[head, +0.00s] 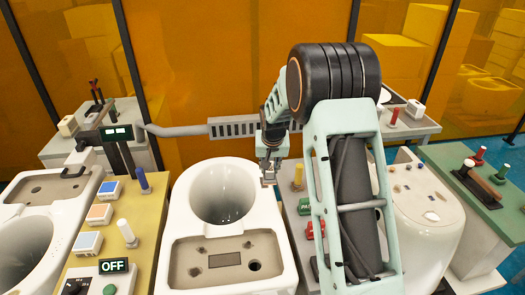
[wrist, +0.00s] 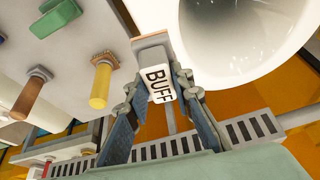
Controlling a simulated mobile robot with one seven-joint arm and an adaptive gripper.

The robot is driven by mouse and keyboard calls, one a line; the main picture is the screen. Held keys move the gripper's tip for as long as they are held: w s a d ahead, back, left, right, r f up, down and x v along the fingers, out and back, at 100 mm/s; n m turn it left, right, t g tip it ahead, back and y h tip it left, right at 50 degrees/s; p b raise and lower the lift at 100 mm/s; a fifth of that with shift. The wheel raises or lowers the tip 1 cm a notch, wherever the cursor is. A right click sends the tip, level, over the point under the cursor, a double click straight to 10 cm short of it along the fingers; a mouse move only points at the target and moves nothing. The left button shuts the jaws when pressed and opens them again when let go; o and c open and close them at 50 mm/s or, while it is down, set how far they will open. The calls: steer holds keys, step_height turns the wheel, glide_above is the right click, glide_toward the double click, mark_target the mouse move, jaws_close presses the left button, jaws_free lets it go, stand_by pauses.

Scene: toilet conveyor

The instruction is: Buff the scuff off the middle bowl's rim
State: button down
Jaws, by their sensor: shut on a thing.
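The middle bowl (head: 225,190) is a white toilet bowl with an open oval top, in front of me in the head view. My gripper (head: 268,170) hangs at the right side of its rim. In the wrist view my gripper (wrist: 160,82) is shut on a grey block with a white label reading BUFF (wrist: 158,86). The bowl (wrist: 235,35) fills the upper right there, and the block's far end is close to its rim. I cannot tell whether they touch. I cannot make out a scuff; the block and gripper cover part of the rim.
A yellow-topped console (head: 115,215) with switches, pegs and an OFF display stands left of the bowl. Another toilet bowl (head: 25,245) is at far left and a white fixture (head: 425,215) at right. A grey slotted rail (head: 235,127) runs behind. A yellow peg (head: 298,177) stands just right of the gripper.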

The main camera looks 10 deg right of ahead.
steer(key=w+f+m, duration=0.1)
steer(key=w+f, duration=0.1)
steer(key=w, duration=1)
steer(key=shift+h, duration=0.3)
steer(key=shift+w+a+f+b, duration=0.15)
steer(key=shift+f+b, duration=0.4)
steer(key=shift+f, duration=0.9)
steer(key=shift+s+a+f+b, duration=0.15)
steer(key=shift+f+b, duration=0.35)
steer(key=shift+f, duration=0.95)
steer(key=shift+w+f+b, duration=0.1)
steer(key=shift+f+b, duration=0.7)
steer(key=shift+f, duration=0.2)
steer(key=shift+s+r+b, duration=0.1)
steer(key=shift+s+b, duration=0.65)
steer(key=shift+s, duration=1.2)
steer(key=shift+s+f+b, duration=0.15)
steer(key=shift+s+b, duration=0.35)
steer(key=shift+s, duration=0.5)
steer(key=shift+s+f+b, duration=0.15)
steer(key=shift+s+b, duration=0.3)
steer(key=shift+s, duration=0.55)
steer(key=shift+w, duration=0.1)
steer(key=shift+w+r+p, duration=0.2)
steer(key=shift+w+p, duration=0.05)
steer(key=shift+w, duration=1.7)
steer(key=shift+w+r+p, duration=0.2)
steer(key=shift+w+p, duration=0.05)
steer(key=shift+w, duration=1.65)
